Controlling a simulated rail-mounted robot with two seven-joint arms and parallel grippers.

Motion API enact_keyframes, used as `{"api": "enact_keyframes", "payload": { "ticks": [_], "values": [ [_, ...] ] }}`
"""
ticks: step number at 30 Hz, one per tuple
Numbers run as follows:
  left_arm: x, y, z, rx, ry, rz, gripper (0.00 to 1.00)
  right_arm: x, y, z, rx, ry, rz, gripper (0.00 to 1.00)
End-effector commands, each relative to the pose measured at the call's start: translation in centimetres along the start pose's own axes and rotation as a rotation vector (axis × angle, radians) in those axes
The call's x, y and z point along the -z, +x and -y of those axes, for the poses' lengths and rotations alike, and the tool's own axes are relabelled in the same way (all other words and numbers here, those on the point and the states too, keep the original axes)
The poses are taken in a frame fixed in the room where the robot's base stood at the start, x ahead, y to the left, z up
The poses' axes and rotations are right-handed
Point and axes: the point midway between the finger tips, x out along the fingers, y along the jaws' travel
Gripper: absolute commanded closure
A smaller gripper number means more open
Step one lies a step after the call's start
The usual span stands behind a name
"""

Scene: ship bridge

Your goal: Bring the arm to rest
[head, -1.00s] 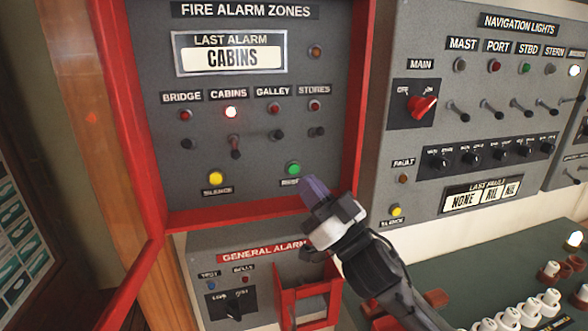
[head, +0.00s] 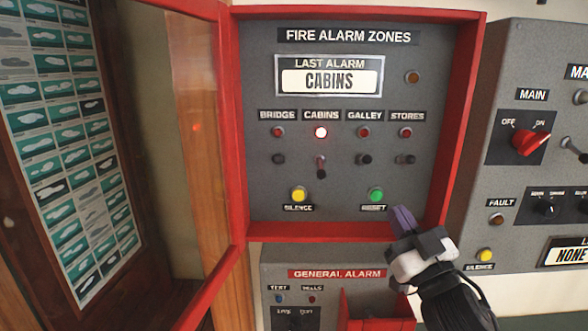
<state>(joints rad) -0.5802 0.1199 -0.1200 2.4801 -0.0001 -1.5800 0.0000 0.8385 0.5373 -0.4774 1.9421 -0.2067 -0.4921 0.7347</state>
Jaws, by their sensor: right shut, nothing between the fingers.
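My right gripper (head: 403,222) is shut and empty. It is in front of the lower right part of the fire alarm panel (head: 259,190), just right of and below the green reset button (head: 376,195). Its fingertips look apart from the button, though the depth is hard to tell. The last alarm window (head: 329,81) reads CABINS. The yellow silence button (head: 299,194) is at the lower left. My left gripper is not in view.
The panel's red frame (head: 467,110) surrounds it, and its glazed door (head: 222,150) stands open at left. The general alarm box (head: 272,272) is below, with a red holder (head: 350,312). The navigation lights panel (head: 491,185) is at right. A ship chart (head: 78,150) hangs at far left.

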Motion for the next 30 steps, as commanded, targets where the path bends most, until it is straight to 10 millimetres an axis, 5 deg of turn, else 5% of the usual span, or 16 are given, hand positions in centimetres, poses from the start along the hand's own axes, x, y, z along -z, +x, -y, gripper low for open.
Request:
{"api": "enact_keyframes", "payload": {
  "ticks": [4,16,26,30],
  "values": [
    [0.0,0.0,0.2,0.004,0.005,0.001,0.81,-1.7,-1.0,-1.7,-0.123,-0.212,0.195,1.0],
    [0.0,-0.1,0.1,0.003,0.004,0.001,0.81,-0.9,-5.7,-2.9,-0.214,-0.42,0.516,1.0],
    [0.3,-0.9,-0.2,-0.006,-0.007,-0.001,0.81,-8.0,-16.0,0.8,-0.122,-0.317,0.875,1.0],
    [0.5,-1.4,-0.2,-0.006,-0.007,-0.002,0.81,-11.5,-21.8,3.1,-0.08,-0.211,1.016,1.0]
  ]
}}
